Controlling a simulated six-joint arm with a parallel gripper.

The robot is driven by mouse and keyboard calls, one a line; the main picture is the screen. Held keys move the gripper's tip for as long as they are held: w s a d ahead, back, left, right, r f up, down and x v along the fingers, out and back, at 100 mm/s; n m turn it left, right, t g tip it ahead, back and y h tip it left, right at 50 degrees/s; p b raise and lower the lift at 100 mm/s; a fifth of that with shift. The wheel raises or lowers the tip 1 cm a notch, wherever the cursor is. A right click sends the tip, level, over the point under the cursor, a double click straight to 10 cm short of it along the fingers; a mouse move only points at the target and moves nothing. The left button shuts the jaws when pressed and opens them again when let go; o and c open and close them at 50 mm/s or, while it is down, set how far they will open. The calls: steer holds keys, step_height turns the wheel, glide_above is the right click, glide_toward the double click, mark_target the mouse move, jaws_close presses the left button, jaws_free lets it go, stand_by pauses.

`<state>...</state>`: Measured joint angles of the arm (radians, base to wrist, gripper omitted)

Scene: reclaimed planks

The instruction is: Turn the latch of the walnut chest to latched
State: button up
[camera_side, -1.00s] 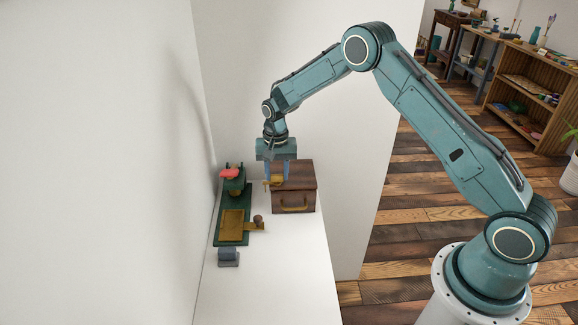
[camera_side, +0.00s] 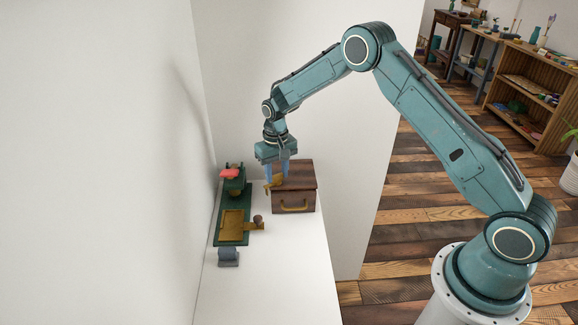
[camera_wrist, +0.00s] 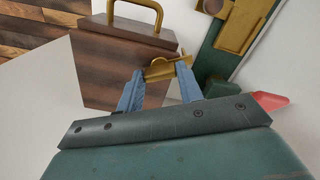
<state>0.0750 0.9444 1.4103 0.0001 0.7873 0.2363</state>
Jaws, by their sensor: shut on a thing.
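The walnut chest (camera_side: 294,200) stands on the white bench, a brown box with a brass handle on its front. It also fills the upper left of the wrist view (camera_wrist: 110,65). The brass latch (camera_wrist: 168,67) is at the chest's side near the lid. My gripper (camera_wrist: 161,72) is shut on the latch, with one blue finger on each side of it. In the side view my gripper (camera_side: 275,182) comes down from above at the chest's left side and partly hides the latch (camera_side: 269,186). I cannot tell the latch's exact angle.
Left of the chest lies a green base with a brass plate (camera_side: 232,226) and a small brown knob (camera_side: 257,219). A red part (camera_side: 229,174) sits at its far end, and a grey block (camera_side: 228,258) at its near end. The bench's front right is clear.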

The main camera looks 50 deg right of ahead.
mark_target(277, 175)
steer(key=n, duration=0.6)
steer(key=shift+r, duration=0.1)
steer(key=n, duration=0.6)
steer(key=shift+n, duration=0.3)
steer(key=o, duration=1)
step_height(277, 175, up, 14)
steer(key=shift+f, duration=0.1)
stand_by(0.4)
